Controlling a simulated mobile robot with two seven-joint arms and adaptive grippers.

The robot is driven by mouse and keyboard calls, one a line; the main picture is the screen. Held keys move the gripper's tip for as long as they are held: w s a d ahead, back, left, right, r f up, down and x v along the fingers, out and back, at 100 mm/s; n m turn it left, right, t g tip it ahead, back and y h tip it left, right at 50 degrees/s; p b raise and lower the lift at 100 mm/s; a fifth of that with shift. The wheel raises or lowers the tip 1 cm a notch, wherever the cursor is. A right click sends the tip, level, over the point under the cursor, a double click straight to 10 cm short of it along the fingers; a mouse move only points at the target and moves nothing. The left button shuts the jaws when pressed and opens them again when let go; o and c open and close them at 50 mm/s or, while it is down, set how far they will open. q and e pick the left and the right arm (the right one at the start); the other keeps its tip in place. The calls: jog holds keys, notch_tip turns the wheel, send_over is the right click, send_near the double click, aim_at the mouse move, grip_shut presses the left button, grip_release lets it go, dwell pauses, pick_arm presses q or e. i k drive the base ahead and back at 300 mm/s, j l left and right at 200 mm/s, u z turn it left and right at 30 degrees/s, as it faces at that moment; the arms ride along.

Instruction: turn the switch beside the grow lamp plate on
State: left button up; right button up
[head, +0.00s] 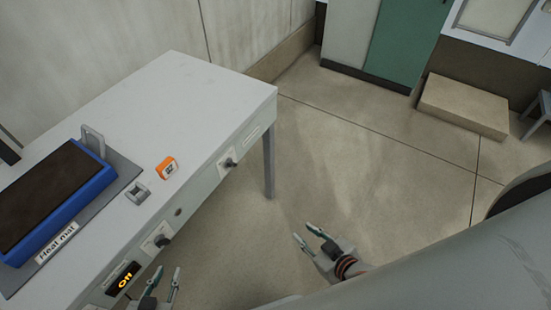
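The bench's front panel carries two dark rotary switches on white plates, a nearer one (162,240) and a farther one (229,162). Pale label plates sit beside them, one near the farther switch (252,133). Their writing is too small to read, so I cannot tell which is the grow lamp plate. A black display (122,278) at the lower left shows "On" in orange. My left gripper (164,279) is open and empty at the bottom edge, right of the display and below the nearer switch. My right gripper (307,235) is open and empty over the floor, right of the bench.
The white bench (205,95) holds a blue-rimmed tray (60,242) of dark soil on a grey mat labelled "Heat mat", an orange timer (167,168) and a small grey block (138,193). A bench leg (268,165) stands at the corner.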

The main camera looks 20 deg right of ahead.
aim_at(229, 163)
jog(key=z, duration=0.15)
jog(key=l+u, duration=0.15)
jog(key=l, duration=0.85)
jog(key=l+u, duration=0.15)
jog(key=l, duration=0.85)
jog(key=k+l+u, duration=0.15)
jog(key=l, duration=0.8)
jog(key=i, duration=0.05)
